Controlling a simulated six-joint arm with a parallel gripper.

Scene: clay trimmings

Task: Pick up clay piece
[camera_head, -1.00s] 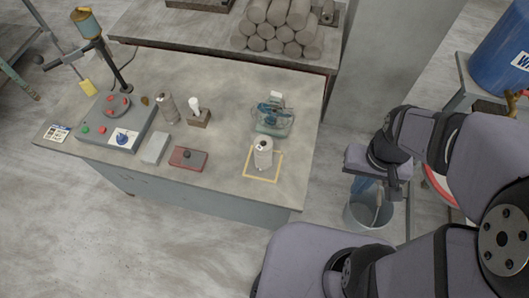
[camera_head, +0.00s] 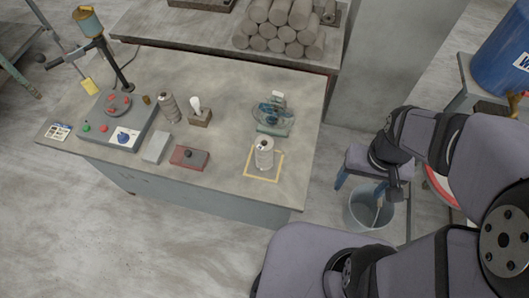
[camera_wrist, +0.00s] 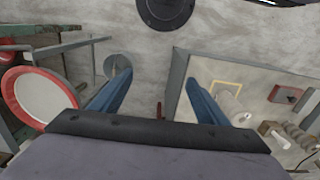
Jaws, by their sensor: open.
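My gripper (camera_head: 363,184) hangs beyond the table's right edge, over the bucket. In the wrist view its two blue fingers (camera_wrist: 161,95) are wide apart with nothing between them. A grey clay cylinder (camera_head: 263,157) with a dark spot on its side stands upright in a yellow square outline (camera_head: 262,180); it also shows in the wrist view (camera_wrist: 231,107), right of the right finger. A small dark lump (camera_head: 188,153) lies on a red-edged block (camera_head: 178,160). I cannot tell which of these is the clay piece. My gripper is apart from both.
A teal tape-dispenser-like object (camera_head: 273,118) stands behind the cylinder. A control box (camera_head: 120,135), a grey block (camera_head: 156,147) and a ribbed cylinder (camera_head: 169,108) are further left. Stacked clay logs (camera_head: 280,27) lie behind. The bucket (camera_head: 362,208) and red-rimmed basin (camera_wrist: 40,98) are off the table.

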